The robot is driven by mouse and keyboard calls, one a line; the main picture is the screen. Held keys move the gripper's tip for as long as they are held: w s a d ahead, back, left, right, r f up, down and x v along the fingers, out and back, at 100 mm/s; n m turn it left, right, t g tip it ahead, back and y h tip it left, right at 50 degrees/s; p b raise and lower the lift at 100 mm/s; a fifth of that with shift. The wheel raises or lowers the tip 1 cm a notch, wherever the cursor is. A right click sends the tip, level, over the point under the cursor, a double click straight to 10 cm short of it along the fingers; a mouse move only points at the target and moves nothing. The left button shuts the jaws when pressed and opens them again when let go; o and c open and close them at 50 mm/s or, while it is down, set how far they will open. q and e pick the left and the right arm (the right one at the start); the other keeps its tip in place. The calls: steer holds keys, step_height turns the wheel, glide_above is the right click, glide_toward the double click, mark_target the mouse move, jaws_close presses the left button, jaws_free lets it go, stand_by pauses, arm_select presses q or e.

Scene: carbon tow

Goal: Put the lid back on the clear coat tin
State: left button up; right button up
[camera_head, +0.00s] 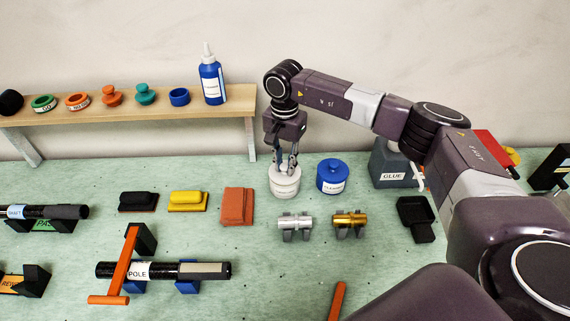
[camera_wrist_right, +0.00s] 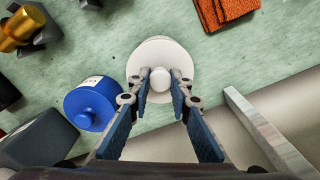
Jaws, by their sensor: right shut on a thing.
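A round white tin (camera_head: 285,187) stands on the green bench, with a white lid on or just over its top; I cannot tell if the lid is fully seated. My right gripper (camera_head: 286,165) points down over it, its fingers closed on the lid's small round knob. In the right wrist view the knob (camera_wrist_right: 160,80) sits between the fingertips of the right gripper (camera_wrist_right: 160,84), and the pale lid (camera_wrist_right: 160,52) spreads beneath. No clear coat label is readable on this tin. My left gripper is not in view.
A blue lidded tin (camera_head: 332,180) stands close on the right; it also shows in the right wrist view (camera_wrist_right: 88,108). Silver (camera_head: 295,223) and gold (camera_head: 350,220) cylinders lie in front on cradles. An orange block (camera_head: 237,206) is to the left. A wooden shelf (camera_head: 120,108) stands behind.

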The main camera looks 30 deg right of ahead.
stand_by(0.3)
steer(key=o, duration=1.2)
steer(key=shift+o, duration=0.2)
steer(key=shift+r+p, duration=1.8)
steer(key=shift+r, duration=1.7)
steer(key=shift+c, duration=0.4)
jaws_close()
steer(key=shift+f, duration=0.2)
